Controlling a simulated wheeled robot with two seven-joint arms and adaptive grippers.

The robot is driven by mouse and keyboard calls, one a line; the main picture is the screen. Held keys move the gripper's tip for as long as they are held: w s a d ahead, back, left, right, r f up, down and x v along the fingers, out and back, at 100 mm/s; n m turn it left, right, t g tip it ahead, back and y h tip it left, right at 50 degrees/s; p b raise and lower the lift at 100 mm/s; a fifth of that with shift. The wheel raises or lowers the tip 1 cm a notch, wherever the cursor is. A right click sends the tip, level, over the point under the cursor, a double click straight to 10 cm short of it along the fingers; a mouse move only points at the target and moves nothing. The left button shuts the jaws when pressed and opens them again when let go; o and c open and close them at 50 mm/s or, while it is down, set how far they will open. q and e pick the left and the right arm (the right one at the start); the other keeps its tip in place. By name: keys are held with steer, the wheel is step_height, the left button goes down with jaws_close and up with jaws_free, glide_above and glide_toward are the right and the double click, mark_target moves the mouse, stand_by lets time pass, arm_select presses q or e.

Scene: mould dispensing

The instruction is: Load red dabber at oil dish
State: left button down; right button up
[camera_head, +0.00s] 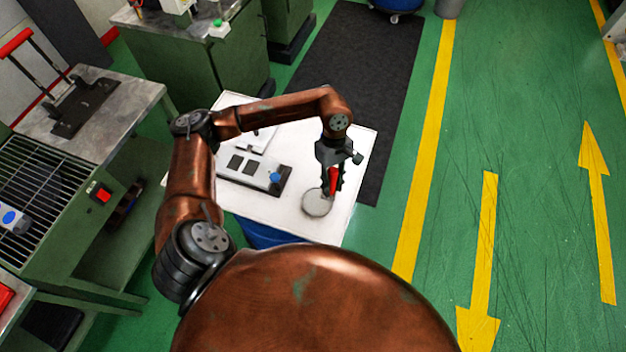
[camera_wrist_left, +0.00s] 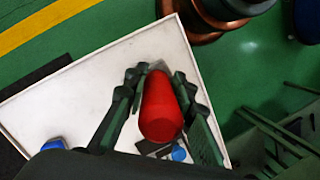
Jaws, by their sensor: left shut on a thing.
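The red dabber (camera_head: 333,181) is held in my left gripper (camera_head: 330,183), whose fingers are closed on either side of it. In the left wrist view the red dabber (camera_wrist_left: 160,108) lies between the two dark fingers of my left gripper (camera_wrist_left: 157,80). A round pale dish (camera_head: 316,204), which looks like the oil dish, stands on the white tabletop below the gripper. The dabber's lower end is at the dish's far right side; I cannot tell whether it touches. In the left wrist view I cannot make out the dish. My right gripper is not in view.
The white table (camera_head: 353,148) also carries a grey plate with dark squares (camera_head: 240,165) and a blue knob (camera_head: 275,177), left of the dish. A green bench (camera_head: 110,130) with a grille stands at the left. Green floor is clear on the right.

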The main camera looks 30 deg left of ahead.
arm_select(q)
steer(key=f+n, duration=0.1)
steer(key=n, duration=0.1)
steer(key=a+n+h, duration=0.1)
steer(key=n, duration=0.1)
steer(key=a+f+n, duration=0.1)
steer(key=n, duration=0.1)
steer(key=shift+w+a+f+n+t+h, duration=0.1)
steer(key=shift+a+f+n+t+h, duration=0.05)
steer(key=shift+f+n+t+h, duration=0.2)
steer(key=shift+w+a+f+n+t+h+b, duration=0.2)
steer(key=shift+a+f+n+t+b, duration=0.55)
steer(key=shift+f+n, duration=1.05)
steer(key=shift+w+a+f+n+t+h+b, duration=0.15)
steer(key=shift+a+f+n+t+b, duration=0.45)
steer(key=shift+f+n, duration=1.15)
steer(key=shift+w+a+f+n+t+h+b, duration=0.15)
steer(key=shift+a+f+n+t+b, duration=0.25)
steer(key=shift+a+f+n+t, duration=1.3)
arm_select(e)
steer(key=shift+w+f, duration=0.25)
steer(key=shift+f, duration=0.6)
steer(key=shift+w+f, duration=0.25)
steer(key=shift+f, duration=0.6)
